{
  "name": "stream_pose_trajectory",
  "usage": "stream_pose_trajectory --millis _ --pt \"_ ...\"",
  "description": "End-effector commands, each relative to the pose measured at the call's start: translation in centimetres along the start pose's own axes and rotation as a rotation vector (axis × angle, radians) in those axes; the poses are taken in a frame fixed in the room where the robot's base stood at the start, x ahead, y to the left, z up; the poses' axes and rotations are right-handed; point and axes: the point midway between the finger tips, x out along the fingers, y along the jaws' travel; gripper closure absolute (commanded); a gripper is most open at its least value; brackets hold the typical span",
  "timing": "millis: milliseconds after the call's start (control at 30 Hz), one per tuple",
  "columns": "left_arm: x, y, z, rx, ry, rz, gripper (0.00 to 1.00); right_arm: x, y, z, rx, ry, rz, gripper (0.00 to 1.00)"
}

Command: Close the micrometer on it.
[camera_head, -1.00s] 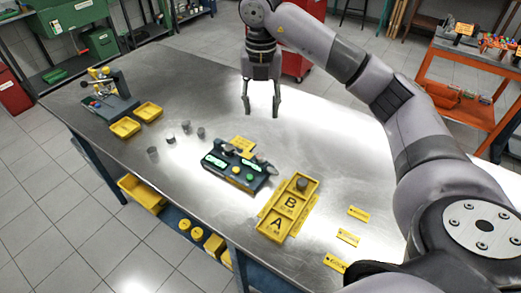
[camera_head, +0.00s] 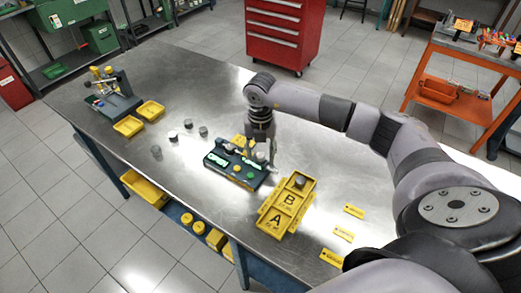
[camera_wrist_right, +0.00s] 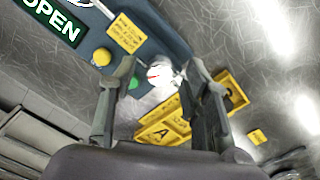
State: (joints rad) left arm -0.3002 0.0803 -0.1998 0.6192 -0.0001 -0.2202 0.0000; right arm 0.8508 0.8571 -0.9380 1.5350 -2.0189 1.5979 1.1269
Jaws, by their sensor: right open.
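The micrometer station (camera_head: 235,172) is a dark blue box on the steel table with green lit displays, a yellow button and a green button. In the right wrist view one display (camera_wrist_right: 50,15) reads "OPEN"; the yellow button (camera_wrist_right: 101,57) and green button (camera_wrist_right: 133,83) show beside it. My right gripper (camera_head: 260,161) points down at the station's right end, fingers apart. In the wrist view a pale rounded part (camera_wrist_right: 160,73) shows between the open fingers, and I cannot tell whether they touch it. What sits in the micrometer's jaws is not clear. My left gripper is out of view.
A yellow tray (camera_head: 273,221) marked A and B stands just right of the station, with a grey cylinder (camera_head: 300,182) at its far end. Several grey cylinders stand to the left. Yellow tags (camera_head: 343,234) lie at right. The far tabletop is mostly clear.

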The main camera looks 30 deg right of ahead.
Motion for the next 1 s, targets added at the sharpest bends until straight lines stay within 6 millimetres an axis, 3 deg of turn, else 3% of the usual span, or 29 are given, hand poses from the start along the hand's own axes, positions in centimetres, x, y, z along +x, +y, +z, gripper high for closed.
stream_pose_trajectory --millis 333,1000 --pt "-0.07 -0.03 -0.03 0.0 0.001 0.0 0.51 0.37 -0.01 -0.03 0.0 0.0 0.0 0.57" --pt "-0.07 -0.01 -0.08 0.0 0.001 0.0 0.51 0.31 -0.01 -0.01 0.0 0.0 0.0 1.0"
